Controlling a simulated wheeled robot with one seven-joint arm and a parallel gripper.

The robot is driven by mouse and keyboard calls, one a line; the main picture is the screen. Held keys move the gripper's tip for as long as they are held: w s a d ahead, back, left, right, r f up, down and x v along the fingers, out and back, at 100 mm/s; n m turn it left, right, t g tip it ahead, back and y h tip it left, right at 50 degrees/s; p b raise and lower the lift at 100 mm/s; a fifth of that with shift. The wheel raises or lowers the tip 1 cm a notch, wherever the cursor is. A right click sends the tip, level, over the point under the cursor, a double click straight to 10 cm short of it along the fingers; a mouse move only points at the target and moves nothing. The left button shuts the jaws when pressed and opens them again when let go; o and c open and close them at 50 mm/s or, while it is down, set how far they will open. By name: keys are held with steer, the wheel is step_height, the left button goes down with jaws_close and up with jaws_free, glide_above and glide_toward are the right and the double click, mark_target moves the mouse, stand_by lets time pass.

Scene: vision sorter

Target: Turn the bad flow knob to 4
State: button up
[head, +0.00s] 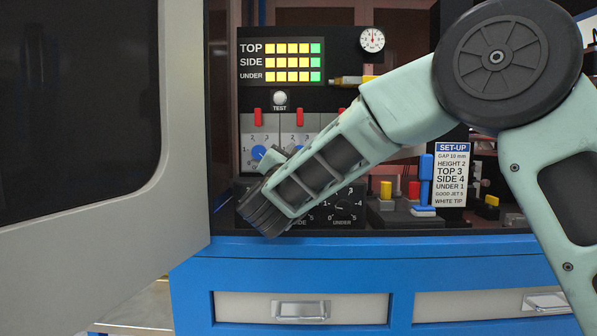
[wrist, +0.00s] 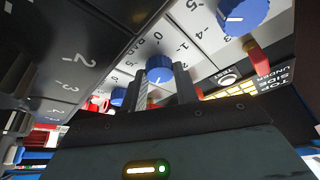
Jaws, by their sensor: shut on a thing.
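In the wrist view, a blue knob (wrist: 159,68) with a white pointer mark sits between the two dark fingers of my gripper (wrist: 160,88), which is shut on it. The word BAD and part of a number scale show on the pale panel beside this knob. The number its pointer meets cannot be read. In the head view, my gripper's end is in front of the panel's lower left. Its fingers and the held knob cannot be made out there.
Another blue knob (wrist: 243,15) and red levers are close by. A set-up card (head: 451,174) stands to the right. TOP, SIDE and UNDER lamp rows (head: 292,62) show yellow and green. A large grey door (head: 185,215) stands at the left, near my gripper.

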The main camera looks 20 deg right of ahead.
steer(key=shift+m+g+h+b, duration=0.4)
steer(key=shift+m+g+b, duration=0.5)
steer(key=shift+m, duration=1.2)
steer(key=o, duration=1)
steer(key=shift+r, duration=0.1)
steer(key=shift+v, duration=3.75)
steer(key=shift+a, duration=0.1)
